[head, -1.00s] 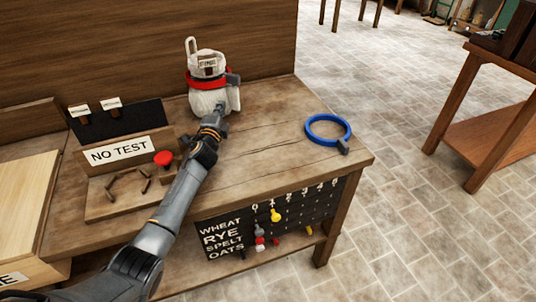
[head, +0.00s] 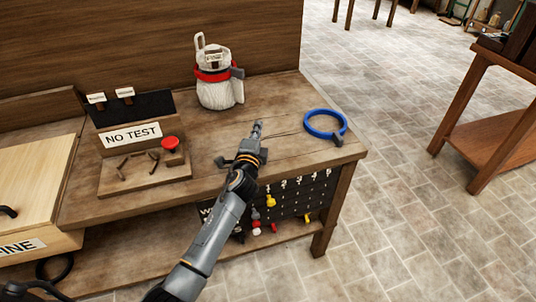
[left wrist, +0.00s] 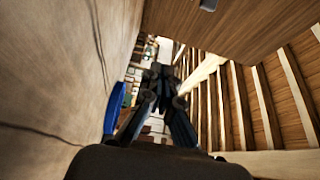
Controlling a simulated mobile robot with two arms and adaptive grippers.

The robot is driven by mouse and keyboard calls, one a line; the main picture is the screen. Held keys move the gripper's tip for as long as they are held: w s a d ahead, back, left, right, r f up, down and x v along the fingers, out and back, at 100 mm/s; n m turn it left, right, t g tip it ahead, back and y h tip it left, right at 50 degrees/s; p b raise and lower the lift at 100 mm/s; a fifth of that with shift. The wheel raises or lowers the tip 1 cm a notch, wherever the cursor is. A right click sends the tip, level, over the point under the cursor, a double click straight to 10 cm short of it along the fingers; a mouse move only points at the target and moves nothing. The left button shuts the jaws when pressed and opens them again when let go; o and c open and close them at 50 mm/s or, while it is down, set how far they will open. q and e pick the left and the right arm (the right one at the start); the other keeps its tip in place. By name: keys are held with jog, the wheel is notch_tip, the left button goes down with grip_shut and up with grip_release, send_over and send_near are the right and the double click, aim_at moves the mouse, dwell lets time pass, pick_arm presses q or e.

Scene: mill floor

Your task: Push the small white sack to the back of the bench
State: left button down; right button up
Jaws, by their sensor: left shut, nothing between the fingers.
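The small white sack (head: 218,93) stands upright at the back of the bench (head: 215,160), close to the tall wooden back board. It has a red band with a grey clip around its neck and a small label above. I cannot tell whether it touches the board. My left gripper (head: 257,127) is shut and empty over the bench, in front of the sack and to its right, clearly apart from it. Its dark fingers also show in the left wrist view (left wrist: 160,90). The sack is not seen there.
A blue ring (head: 309,130) with a grey clip lies near the bench's right edge. A "NO TEST" stand (head: 145,182) with a red knob (head: 169,143) is at left. A pegged grain board (head: 288,205) hangs below the front edge. Bench top between sack and ring is clear.

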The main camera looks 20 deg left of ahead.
pick_arm(q)
jog(key=s+d, duration=0.2)
jog(key=s+d+b, duration=0.1)
jog(key=s+d, duration=0.1)
jog(key=d, duration=0.1)
jog(key=shift+s+d, duration=0.25)
jog(key=shift+s, duration=0.05)
jog(key=s, duration=0.4)
jog(key=shift+d, duration=0.15)
jog(key=shift+s+d, duration=0.1)
jog(key=shift+s, duration=0.7)
